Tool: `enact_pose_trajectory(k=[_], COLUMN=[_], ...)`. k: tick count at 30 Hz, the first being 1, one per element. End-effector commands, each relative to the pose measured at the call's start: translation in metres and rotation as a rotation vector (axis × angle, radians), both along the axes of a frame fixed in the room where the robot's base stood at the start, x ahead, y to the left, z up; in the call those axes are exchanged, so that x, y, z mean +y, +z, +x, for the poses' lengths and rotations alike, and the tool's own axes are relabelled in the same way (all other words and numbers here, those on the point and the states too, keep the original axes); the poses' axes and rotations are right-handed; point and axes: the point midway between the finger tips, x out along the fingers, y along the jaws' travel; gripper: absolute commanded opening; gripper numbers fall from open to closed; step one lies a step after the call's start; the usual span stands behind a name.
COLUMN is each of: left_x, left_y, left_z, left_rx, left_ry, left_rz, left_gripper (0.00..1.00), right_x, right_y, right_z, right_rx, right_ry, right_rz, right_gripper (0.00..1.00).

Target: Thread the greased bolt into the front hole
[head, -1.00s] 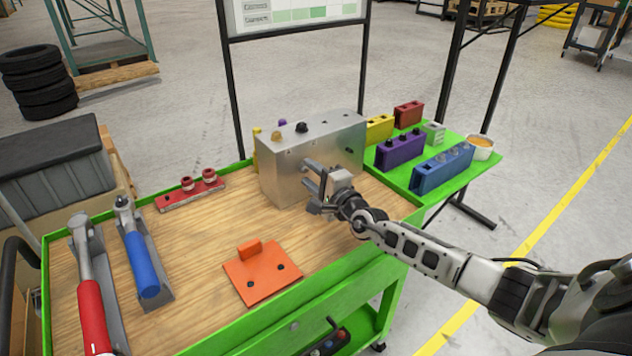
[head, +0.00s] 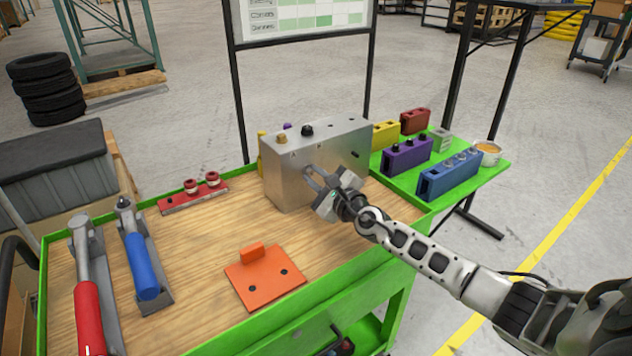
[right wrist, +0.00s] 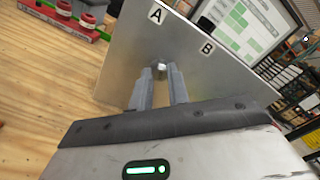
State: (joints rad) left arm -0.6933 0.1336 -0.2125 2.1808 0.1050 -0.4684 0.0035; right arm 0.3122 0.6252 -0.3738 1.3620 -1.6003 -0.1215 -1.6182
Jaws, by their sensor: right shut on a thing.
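The grey metal block (head: 281,181) stands on the wooden cart top, with letters A and B on its front face. My right gripper (head: 312,176) is at this face, below the A. In the right wrist view, the right gripper (right wrist: 161,80) is shut on a small silver bolt (right wrist: 160,67); its head shows between the fingertips, close to the block's face (right wrist: 128,72). The shank and any hole behind it are hidden, so I cannot tell whether the bolt is in a hole. Grease cannot be made out. My left gripper is not in view.
The green side shelf holds a purple block (head: 406,156), a blue block (head: 449,175) and a white cup (head: 487,153). An orange plate (head: 264,280), a red rack (head: 193,195) and two handled tools lie on the cart top. Bare wood lies between the plate and block.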

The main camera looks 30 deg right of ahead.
Motion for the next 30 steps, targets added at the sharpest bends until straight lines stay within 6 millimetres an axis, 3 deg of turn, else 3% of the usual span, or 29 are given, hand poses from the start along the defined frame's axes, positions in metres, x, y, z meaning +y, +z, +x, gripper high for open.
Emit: enact_pose_trajectory(k=[5,10,16,22,23,25,30], left_x=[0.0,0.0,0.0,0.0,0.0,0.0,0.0], left_y=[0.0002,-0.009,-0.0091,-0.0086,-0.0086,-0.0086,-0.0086], left_z=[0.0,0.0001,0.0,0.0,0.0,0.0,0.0], left_rx=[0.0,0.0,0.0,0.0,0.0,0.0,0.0], left_ry=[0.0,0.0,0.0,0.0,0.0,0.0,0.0], left_rz=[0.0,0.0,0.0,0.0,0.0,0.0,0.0], left_gripper=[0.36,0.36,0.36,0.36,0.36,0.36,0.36], right_x=[0.0002,0.0002,-0.0008,-0.001,-0.001,-0.001,-0.001], right_y=[-0.0001,-0.002,-0.0004,0.0005,0.0006,0.0006,0.0006], right_z=[-0.0001,0.001,0.0015,0.0016,0.0016,0.0016,0.0016], right_rx=[0.0,0.026,0.044,0.047,0.047,0.047,0.046], right_ry=[0.0,0.001,0.0,0.0,0.0,0.0,0.0], right_rz=[0.004,0.345,0.552,0.589,0.588,0.587,0.584], right_gripper=[0.0,0.0,0.0,0.0,0.22,0.42,0.42])
